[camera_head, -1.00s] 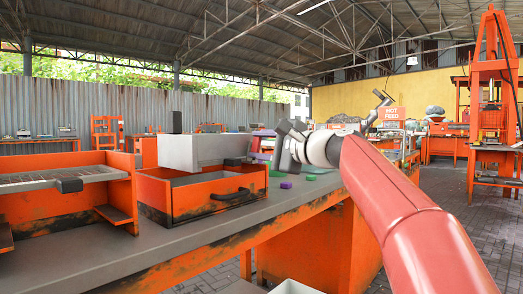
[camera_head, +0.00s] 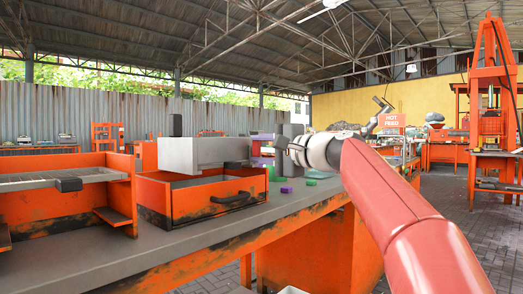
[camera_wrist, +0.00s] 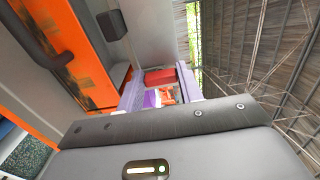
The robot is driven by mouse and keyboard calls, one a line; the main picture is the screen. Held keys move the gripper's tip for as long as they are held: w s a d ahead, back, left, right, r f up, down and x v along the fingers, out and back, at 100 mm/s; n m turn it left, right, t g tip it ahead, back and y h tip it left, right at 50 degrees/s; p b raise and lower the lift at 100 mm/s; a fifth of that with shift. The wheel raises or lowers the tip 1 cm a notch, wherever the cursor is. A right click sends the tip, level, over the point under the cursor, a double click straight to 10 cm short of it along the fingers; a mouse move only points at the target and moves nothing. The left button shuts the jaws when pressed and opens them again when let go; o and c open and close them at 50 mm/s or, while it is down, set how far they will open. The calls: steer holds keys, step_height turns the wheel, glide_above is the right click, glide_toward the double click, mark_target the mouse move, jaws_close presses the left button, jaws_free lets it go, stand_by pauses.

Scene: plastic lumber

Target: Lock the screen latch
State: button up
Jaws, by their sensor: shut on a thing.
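A light grey box-shaped unit (camera_head: 192,154) stands over the open orange drawer on the bench. A dark block (camera_head: 235,163), which may be the screen latch, sits at its right end; it also shows in the wrist view (camera_wrist: 110,25). My gripper (camera_head: 262,150) is just right of this block, and I cannot tell whether they touch. In the wrist view, my gripper's lavender fingers (camera_wrist: 158,88) stand either side of a red piece (camera_wrist: 160,75), and my gripper is shut on it. My wrist hides part of the fingers.
The orange drawer (camera_head: 190,213) has a dark handle (camera_head: 230,198). An orange shelf unit (camera_head: 118,165) stands to the left. A purple block (camera_head: 286,189) and green pieces lie on the bench to the right. The front bench strip (camera_head: 100,250) is clear.

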steer(key=o, duration=1)
steer(key=b+v, duration=0.1)
steer(key=v, duration=0.6)
steer(key=shift+s+d, duration=0.25)
steer(key=shift+d, duration=0.1)
steer(key=s+d+f+n+g+h+p, duration=0.1)
steer(key=s+d+f+n+h+p, duration=0.1)
steer(key=s+f, duration=0.8)
steer(key=s+d+f+n+g+h+p, duration=0.2)
steer(key=s+d+f+h+p, duration=0.3)
steer(key=s+f, duration=0.5)
steer(key=s+d+f+n+g+h+p, duration=0.2)
steer(key=s+d+f+n+h+p, duration=0.1)
steer(key=s+f+h, duration=0.4)
steer(key=shift+s+d+f+p, duration=0.3)
steer(key=shift+s+f, duration=0.2)
steer(key=shift+f, duration=0.2)
steer(key=shift+s+d+f+p, duration=0.15)
steer(key=shift+s+d+f, duration=0.3)
steer(key=shift+f, duration=0.2)
steer(key=shift+s+d+f+p, duration=0.3)
steer(key=shift+s+f, duration=0.25)
steer(key=shift+f, duration=0.15)
steer(key=shift+s+f, duration=0.1)
steer(key=shift+f, duration=0.15)
steer(key=shift+c, duration=0.6)
